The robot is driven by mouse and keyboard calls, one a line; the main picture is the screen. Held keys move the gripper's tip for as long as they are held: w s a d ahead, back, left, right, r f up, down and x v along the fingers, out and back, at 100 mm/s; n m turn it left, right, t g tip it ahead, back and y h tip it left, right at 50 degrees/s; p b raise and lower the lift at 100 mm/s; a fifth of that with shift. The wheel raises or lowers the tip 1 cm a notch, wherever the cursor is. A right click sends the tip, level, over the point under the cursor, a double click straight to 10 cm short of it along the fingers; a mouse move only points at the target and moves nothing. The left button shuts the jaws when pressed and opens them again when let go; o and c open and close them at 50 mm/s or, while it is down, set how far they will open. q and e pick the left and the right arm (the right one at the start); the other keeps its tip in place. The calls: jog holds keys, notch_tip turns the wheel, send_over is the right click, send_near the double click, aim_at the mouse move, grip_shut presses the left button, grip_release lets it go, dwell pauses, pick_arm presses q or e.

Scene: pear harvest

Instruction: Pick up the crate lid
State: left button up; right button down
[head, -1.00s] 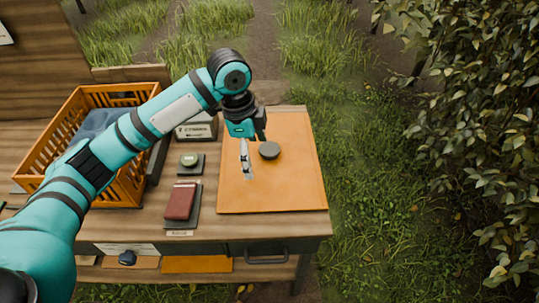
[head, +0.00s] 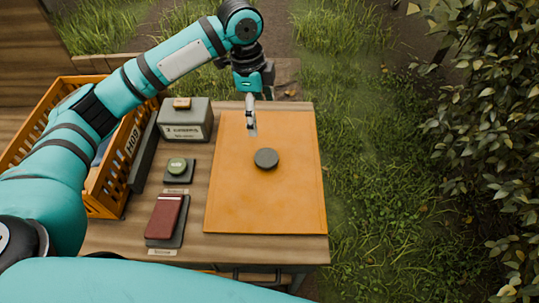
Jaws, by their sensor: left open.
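No part is marked as the crate lid, and I cannot tell which piece it is. A long dark grey slab (head: 143,156) stands on edge against the right side of the orange slatted crate (head: 118,158). A flat orange panel (head: 265,205) lies on the table, with a dark round disc (head: 266,158) on it. My left gripper (head: 251,126) is open and empty above the far part of the panel, pointing down, apart from the slab and crate. My left arm hides part of the crate. My right gripper is out of view.
Left of the panel are a grey box (head: 185,121), a round green-topped item (head: 177,165) on a dark pad, and a dark red book (head: 164,217). Grass lies beyond the table's right edge. A leafy tree (head: 500,130) stands at the right.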

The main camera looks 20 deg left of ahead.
pick_arm(q)
send_near(266, 157)
jog(key=f, duration=0.1)
jog(key=f+p, duration=0.1)
jog(key=shift+w+d+f, duration=0.1)
jog(key=shift+w+f, duration=0.2)
jog(key=shift+d+f, duration=0.15)
jog(key=shift+f, duration=0.8)
jog(key=f, duration=0.1)
jog(key=f+p, duration=0.1)
jog(key=f, duration=0.2)
jog(key=shift+s+d+f, duration=0.15)
jog(key=shift+s+d, duration=0.15)
jog(key=shift+s, duration=0.05)
jog(key=shift+f, duration=0.3)
jog(key=c, duration=1.5)
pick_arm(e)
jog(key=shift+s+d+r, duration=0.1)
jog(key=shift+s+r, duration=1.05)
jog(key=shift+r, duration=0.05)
pick_arm(q)
jog(key=shift+r, duration=0.1)
